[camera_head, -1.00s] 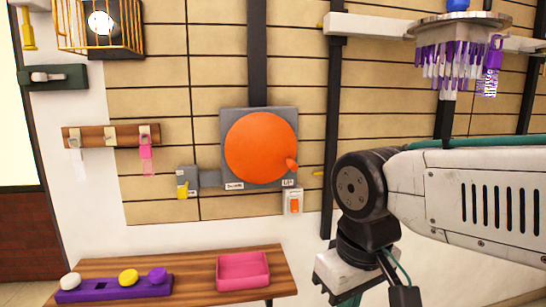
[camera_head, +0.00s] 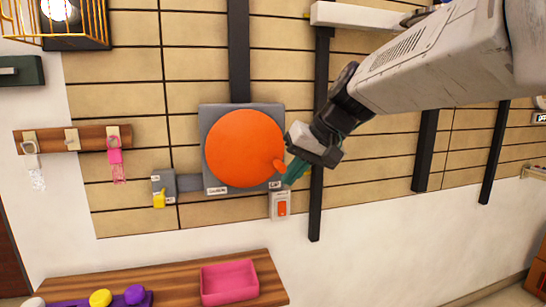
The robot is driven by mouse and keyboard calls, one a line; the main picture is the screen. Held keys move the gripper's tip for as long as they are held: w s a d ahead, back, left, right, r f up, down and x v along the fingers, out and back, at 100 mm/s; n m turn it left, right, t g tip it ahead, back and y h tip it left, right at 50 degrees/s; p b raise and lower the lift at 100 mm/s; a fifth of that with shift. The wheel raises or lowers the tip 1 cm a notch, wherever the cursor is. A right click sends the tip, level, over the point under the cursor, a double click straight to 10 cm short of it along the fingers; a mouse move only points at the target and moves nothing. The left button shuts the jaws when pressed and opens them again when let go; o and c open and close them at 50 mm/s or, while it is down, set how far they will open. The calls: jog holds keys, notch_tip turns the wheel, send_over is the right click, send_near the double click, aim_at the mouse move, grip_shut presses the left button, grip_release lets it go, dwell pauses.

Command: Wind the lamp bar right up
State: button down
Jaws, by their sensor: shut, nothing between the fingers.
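The round orange wheel (camera_head: 242,148) sits on a grey wall plate (camera_head: 208,118), with a small orange handle (camera_head: 278,165) at its lower right. My gripper (camera_head: 290,176) is beside the handle, its teal fingers shut with nothing held. I cannot tell whether the fingertips touch the handle. The white lamp bar (camera_head: 365,15) shows at the top, on dark vertical rails. My arm hides its right part, and the lamp with purple pendants is not visible now.
A grey box with a yellow lever (camera_head: 159,199) is left of the wheel. An orange switch (camera_head: 281,208) is just below my gripper. A wooden shelf (camera_head: 180,290) with a pink tray (camera_head: 229,283) stands below. White wall at lower right is clear.

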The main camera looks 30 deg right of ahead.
jog(key=w+d+r+m+t, duration=0.1)
jog(key=w+d+r, duration=0.2)
jog(key=d, duration=0.2)
jog(key=w+d+r+m+t+h, duration=0.1)
jog(key=w+d+r+t, duration=0.1)
jog(key=d, duration=0.3)
jog(key=w+d+r+m+t, duration=0.1)
jog(key=w+d+r, duration=0.2)
jog(key=d, duration=0.2)
jog(key=w+a+f, duration=0.4)
jog(key=w+f, duration=0.3)
jog(key=f, duration=0.2)
jog(key=shift+w+f, duration=0.3)
jog(key=shift+w, duration=0.1)
